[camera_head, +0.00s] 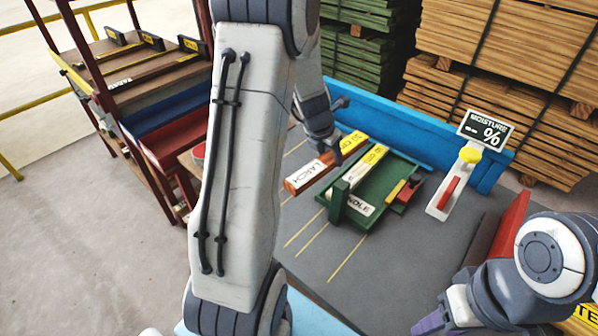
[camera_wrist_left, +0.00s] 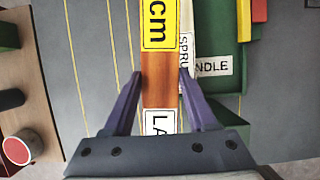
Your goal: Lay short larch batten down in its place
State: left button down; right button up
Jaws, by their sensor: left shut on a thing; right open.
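The short larch batten (camera_head: 304,178) is orange-brown, with a white LARCH label and a yellow cm label. My left gripper (camera_wrist_left: 161,82) is shut on it, one purple finger on each side. The batten lies along the left side of the green bundle tray (camera_head: 381,222) in the head view; its height above the bench is hard to tell. A pale spruce batten (camera_head: 352,184) with a yellow end lies in the tray, close beside the larch batten in the wrist view (camera_wrist_left: 187,52). My right gripper (camera_head: 432,322) is open and empty at the lower right, partly cut off.
The grey bench (camera_head: 318,262) has yellow lines and clear room in front of the tray. A blue wall (camera_head: 440,138) runs behind it. A moisture meter (camera_head: 458,180) stands right of the tray. A rack (camera_head: 130,75) and a red bin (camera_head: 180,143) are at the left.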

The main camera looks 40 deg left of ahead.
pick_arm(q)
jog(key=shift+a+f, duration=0.15)
jog(key=shift+a, duration=0.05)
jog(key=a+f+b, duration=0.1)
jog(key=a+f, duration=0.1)
jog(key=a, duration=0.1)
jog(key=s+a+f+b, duration=0.1)
jog(key=a+f, duration=0.1)
jog(key=a, duration=0.2)
jog(key=s+a+f+b, duration=0.1)
jog(key=a+f, duration=0.2)
jog(key=a, duration=0.1)
jog(key=shift+a, duration=0.1)
notch_tip(320, 180, down, 2)
jog(key=shift+f+b, duration=0.15)
jog(key=shift+b, duration=0.4)
jog(key=shift+f, duration=0.5)
jog(key=shift+c, duration=1.1)
grip_release()
